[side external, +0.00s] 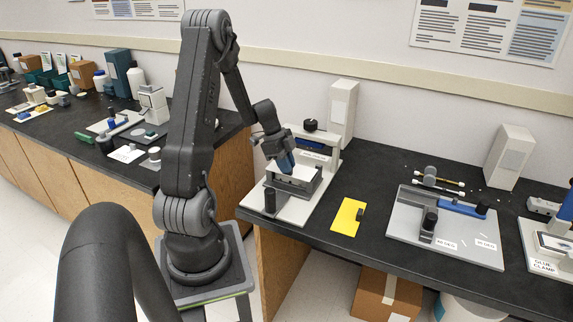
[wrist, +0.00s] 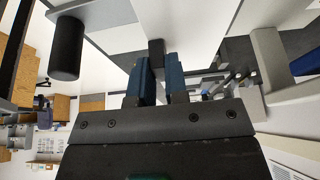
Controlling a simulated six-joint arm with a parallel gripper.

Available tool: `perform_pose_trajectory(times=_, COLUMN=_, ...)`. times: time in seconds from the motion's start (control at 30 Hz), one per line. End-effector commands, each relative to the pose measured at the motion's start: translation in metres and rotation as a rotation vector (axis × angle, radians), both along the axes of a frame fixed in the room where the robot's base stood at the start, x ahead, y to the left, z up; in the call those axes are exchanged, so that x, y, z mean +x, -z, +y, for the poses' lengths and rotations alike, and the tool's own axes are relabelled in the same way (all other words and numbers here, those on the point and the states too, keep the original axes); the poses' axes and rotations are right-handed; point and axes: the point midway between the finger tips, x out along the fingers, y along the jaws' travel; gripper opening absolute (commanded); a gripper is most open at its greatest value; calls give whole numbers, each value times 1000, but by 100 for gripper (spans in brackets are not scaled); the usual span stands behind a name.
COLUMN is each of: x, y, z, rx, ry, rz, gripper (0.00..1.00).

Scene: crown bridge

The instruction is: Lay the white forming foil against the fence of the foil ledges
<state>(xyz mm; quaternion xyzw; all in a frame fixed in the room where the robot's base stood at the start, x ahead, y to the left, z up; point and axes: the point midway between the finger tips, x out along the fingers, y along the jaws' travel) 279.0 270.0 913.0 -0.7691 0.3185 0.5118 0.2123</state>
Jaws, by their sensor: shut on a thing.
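My gripper (side external: 287,165) is over the light-coloured press at the left end of the right bench. In the wrist view its blue fingers (wrist: 160,75) are shut on a small dark grip block (wrist: 156,50) of the white forming foil (wrist: 180,22). In the side view the white foil (side external: 303,173) lies flat at the top of the dark grey ledges (side external: 300,190), just below the fingertips. Whether it rests on the ledges or touches their fence cannot be told, as the gripper hides part of it.
A black knob post (side external: 270,200) stands at the press's front left; it shows large in the wrist view (wrist: 66,48). Further right is a grey plate fixture (side external: 400,228). Bare black bench lies between.

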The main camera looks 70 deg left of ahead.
Motion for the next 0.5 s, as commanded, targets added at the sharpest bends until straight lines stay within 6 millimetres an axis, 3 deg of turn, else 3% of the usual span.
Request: perform_pose_trajectory(times=0.5, x=0, y=4, z=0, rx=0, ry=-1, rz=0, gripper=0)
